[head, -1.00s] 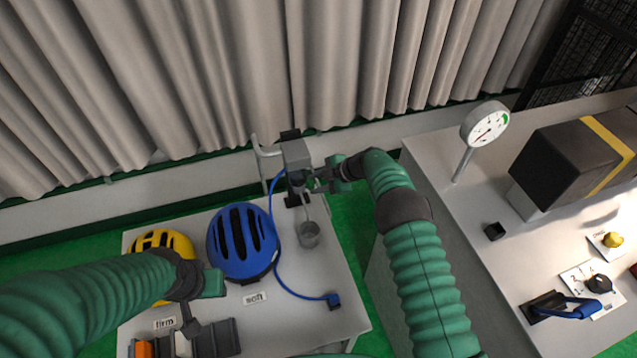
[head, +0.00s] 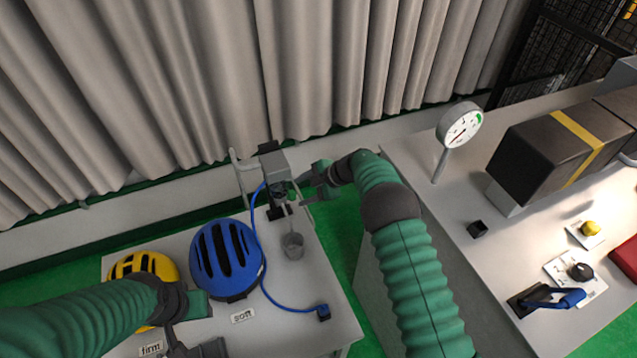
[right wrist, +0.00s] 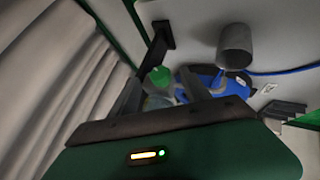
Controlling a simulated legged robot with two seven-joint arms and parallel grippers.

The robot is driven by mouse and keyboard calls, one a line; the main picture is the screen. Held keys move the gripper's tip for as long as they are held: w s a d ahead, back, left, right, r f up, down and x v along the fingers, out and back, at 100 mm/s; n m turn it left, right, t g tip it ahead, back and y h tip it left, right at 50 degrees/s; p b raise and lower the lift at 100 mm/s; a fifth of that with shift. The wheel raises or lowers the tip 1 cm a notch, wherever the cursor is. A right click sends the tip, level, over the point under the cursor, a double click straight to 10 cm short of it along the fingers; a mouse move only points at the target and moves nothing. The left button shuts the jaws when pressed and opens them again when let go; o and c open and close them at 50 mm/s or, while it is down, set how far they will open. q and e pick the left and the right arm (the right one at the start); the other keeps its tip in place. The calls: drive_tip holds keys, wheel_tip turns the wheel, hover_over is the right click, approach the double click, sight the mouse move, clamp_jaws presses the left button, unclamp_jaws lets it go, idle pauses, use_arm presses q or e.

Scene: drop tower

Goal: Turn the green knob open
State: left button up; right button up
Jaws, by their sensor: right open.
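The green knob (right wrist: 159,77) shows in the right wrist view, between the two fingers of my right gripper (right wrist: 160,90). The fingers are apart; I cannot tell whether they touch it. In the head view the right gripper (head: 303,188) is beside the grey dispenser box (head: 275,167), on its right side, and the knob cannot be made out there.
A blue helmet (head: 226,280) and a yellow helmet (head: 140,266) lie on the left table (head: 335,325). A blue hose (head: 266,282) runs from the dispenser across the table. A gauge (head: 460,126) and a dark block (head: 540,160) stand on the right table (head: 425,195).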

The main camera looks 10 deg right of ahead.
drive_tip(key=b+v, duration=0.1)
drive_tip(key=v, duration=1.1)
drive_tip(key=shift+s+r, duration=0.15)
drive_tip(key=shift+r, duration=0.15)
drive_tip(key=shift+b, duration=0.3)
